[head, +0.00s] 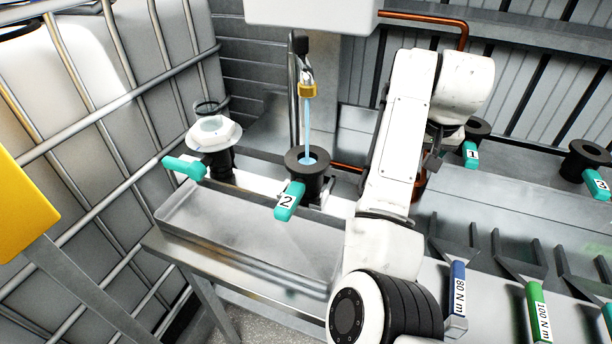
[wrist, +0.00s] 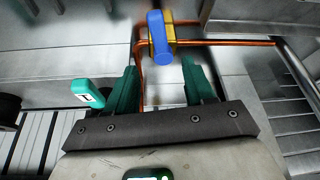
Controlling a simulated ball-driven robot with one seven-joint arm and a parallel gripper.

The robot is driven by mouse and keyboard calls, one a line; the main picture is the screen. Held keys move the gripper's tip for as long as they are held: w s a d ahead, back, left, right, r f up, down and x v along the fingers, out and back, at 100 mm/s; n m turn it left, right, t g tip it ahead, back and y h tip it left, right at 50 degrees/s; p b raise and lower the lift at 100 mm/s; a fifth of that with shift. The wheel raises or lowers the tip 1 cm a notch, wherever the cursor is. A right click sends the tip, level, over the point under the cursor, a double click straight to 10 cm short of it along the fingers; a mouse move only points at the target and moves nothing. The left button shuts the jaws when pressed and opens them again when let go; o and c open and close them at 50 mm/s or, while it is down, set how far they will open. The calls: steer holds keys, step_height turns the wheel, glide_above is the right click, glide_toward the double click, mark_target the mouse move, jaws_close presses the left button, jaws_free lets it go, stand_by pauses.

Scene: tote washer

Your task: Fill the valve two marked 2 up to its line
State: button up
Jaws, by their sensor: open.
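Valve two is an upright black body (head: 317,183) with a round open mouth and a teal handle marked 2 (head: 288,201). A blue stream of water (head: 307,125) runs from a brass-collared nozzle (head: 307,90) down into its mouth. Blue water shows inside the mouth; I cannot make out the line or the level against it. In the wrist view, my gripper (wrist: 163,78) is open and empty, its teal jaws apart. A blue lever (wrist: 159,40) on a brass tap lies just ahead of the jaws. In the head view my arm mostly hides my gripper.
Valve 1 (head: 477,128) and valve 3 (head: 587,158) stand to the right. A white-topped valve (head: 213,132) stands left of valve two. A metal trough (head: 250,232) lies in front. Torque tools marked 80 Nm (head: 457,290) and 100 Nm (head: 537,310) sit in a rack.

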steer(key=shift+r+b, duration=0.15)
steer(key=shift+b, duration=0.5)
steer(key=x, duration=1)
steer(key=shift+s+f, duration=0.2)
steer(key=shift+f, duration=0.25)
steer(key=shift+c, duration=0.2)
jaws_close()
